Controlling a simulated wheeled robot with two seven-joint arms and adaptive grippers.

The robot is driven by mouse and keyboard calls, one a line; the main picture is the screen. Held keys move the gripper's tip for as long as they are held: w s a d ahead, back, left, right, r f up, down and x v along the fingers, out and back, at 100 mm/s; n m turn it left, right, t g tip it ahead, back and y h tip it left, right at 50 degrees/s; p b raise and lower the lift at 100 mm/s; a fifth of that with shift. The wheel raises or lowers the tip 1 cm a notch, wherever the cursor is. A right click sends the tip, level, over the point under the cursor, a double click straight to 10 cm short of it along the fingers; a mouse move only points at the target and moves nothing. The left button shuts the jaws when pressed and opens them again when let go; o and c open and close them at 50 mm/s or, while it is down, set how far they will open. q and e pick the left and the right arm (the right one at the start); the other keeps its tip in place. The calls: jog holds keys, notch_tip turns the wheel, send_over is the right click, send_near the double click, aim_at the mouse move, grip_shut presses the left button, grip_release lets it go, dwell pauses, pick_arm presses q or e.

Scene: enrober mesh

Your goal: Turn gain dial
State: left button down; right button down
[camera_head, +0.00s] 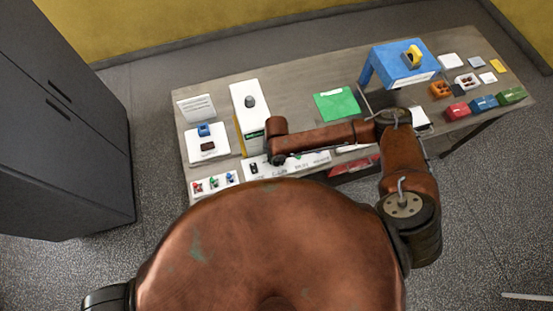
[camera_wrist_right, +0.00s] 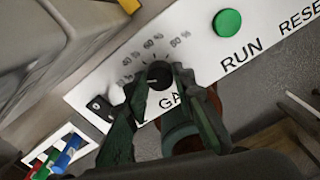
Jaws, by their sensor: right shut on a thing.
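The gain dial (camera_wrist_right: 159,74) is a small round black knob with a light mark on its face, seen in the right wrist view. It sits on a white panel (camera_wrist_right: 105,75) with percent marks in an arc around it and the letters "GA" partly covered below it. My right gripper (camera_wrist_right: 160,80) is shut on the dial, one finger on each side. In the head view, my right gripper (camera_head: 276,156) is over the left part of the panel (camera_head: 318,160) at the table's front, and the arm hides the dial. My left gripper is not in view.
On the panel, a green button (camera_wrist_right: 228,22) sits by the word RUN and a black switch (camera_wrist_right: 101,106) is left of the dial. Red, green and blue items (camera_head: 213,183) lie left of the panel. A white and yellow machine (camera_head: 250,105) stands behind. A blue stand (camera_head: 400,65) is farther right.

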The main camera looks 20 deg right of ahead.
dwell(0.3)
jog(key=c, duration=1.6)
grip_release()
jog(key=shift+r, duration=0.1)
notch_tip(320, 180, up, 12)
jog(key=shift+f, duration=0.1)
jog(key=shift+a, duration=0.1)
